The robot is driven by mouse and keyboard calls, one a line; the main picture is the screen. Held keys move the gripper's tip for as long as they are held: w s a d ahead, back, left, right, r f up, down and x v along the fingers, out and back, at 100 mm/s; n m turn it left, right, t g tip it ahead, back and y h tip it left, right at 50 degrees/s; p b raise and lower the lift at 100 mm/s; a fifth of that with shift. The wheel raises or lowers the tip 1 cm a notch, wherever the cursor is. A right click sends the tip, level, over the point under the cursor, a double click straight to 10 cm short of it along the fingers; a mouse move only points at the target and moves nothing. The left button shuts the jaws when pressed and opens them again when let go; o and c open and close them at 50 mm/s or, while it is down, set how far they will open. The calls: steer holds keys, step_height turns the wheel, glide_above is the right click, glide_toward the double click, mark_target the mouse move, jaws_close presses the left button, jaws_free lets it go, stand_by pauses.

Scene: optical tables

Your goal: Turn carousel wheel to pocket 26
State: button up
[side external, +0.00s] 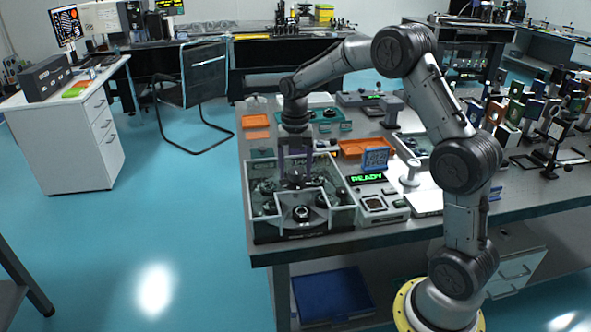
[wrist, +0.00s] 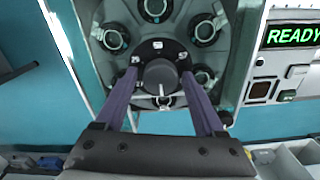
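The carousel wheel (wrist: 118,14) is a dark disc with several round, ring-edged pockets around a raised central hub knob (wrist: 160,76). In the side view the wheel (side external: 268,186) sits inside a clear-walled box (side external: 300,233) at the table's front left corner. My gripper (wrist: 160,73) has two purple fingers, one on each side of the hub knob, with a visible gap on both sides. In the side view my gripper (side external: 296,180) points down into the box from above. The far side of the wheel is partly cut off in the wrist view.
A green READY display (side external: 367,178) stands right of the box and also shows in the wrist view (wrist: 291,36). A control unit (side external: 382,207), a blue panel (side external: 375,159) and an orange tray (side external: 352,149) are close by. The box walls surround the wheel.

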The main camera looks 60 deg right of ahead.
steer(key=shift+o, duration=0.3)
steer(key=shift+f, duration=0.1)
step_height(320, 180, up, 14)
stand_by(0.4)
